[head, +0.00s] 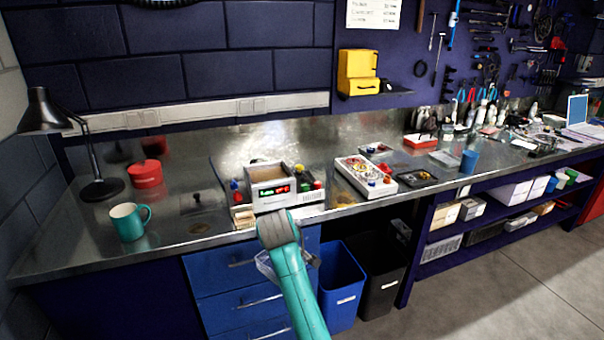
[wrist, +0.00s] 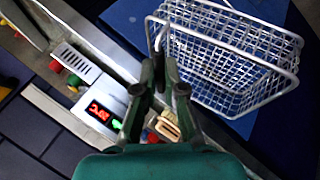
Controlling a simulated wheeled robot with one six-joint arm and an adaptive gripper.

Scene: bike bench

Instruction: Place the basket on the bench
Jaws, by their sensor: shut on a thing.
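The basket (wrist: 225,60) is white wire mesh with a thin handle, seen in the wrist view. My gripper (wrist: 166,62) is shut on the handle at the basket's left side. In the head view only a pale bit of the basket (head: 265,264) shows beside my arm, in front of the drawers; the rest is hidden. The basket hangs off the bench's front edge, apart from the top. The bench (head: 75,235) has a long grey metal top.
A white device with a red display (head: 270,190) stands near the front edge. A teal mug (head: 128,222), red tin (head: 146,175) and black lamp (head: 95,170) are at left. A white tray (head: 365,177) is right of the device.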

